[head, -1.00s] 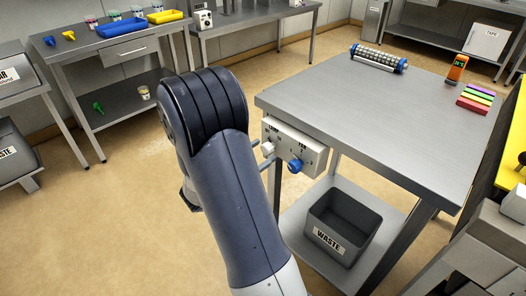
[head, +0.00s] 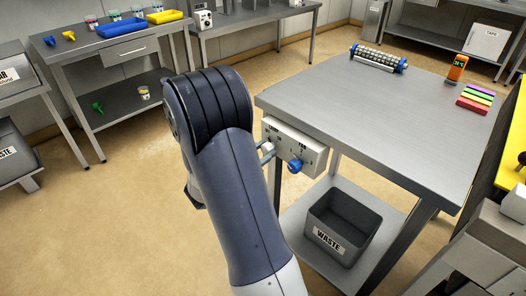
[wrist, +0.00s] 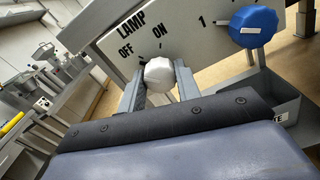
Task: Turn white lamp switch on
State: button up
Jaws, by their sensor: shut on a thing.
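The white lamp switch (wrist: 158,72) is a round knob on a pale control panel (wrist: 190,40), below the printed words LAMP, OFF and ON. My gripper (wrist: 159,86) has one finger on each side of the knob and is shut on it. The exact angle of the knob's pointer is hard to read. In the head view the panel (head: 312,155) is fixed to the near side of a metal table. My gripper (head: 267,152) reaches it from the left, and its fingers largely hide the white knob there.
A blue fan knob (head: 295,166) sits close to the right on the same panel; it also shows in the wrist view (wrist: 253,27). A grey waste bin (head: 318,232) stands on the table's lower shelf. The near tabletop (head: 350,120) is mostly clear.

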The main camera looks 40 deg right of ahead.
jog(key=shift+f+b, duration=0.15)
jog(key=shift+b, duration=0.3)
jog(key=m+b, duration=0.2)
jog(key=b, duration=0.1)
jog(key=m+b, duration=0.2)
jog(key=shift+f, duration=0.25)
jog(key=m+b, duration=0.5)
jog(key=b, duration=0.3)
jog(key=m+b, duration=0.6)
jog(key=b, duration=0.3)
jog(key=m+b, duration=0.2)
jog(key=b, duration=0.1)
jog(key=shift+r+m, duration=0.15)
jog(key=shift+m, duration=0.25)
jog(key=shift+r, duration=0.1)
jog(key=o, duration=0.9)
jog(key=shift+o, duration=0.2)
jog(key=shift+a+r, duration=0.1)
jog(key=shift+a, duration=0.05)
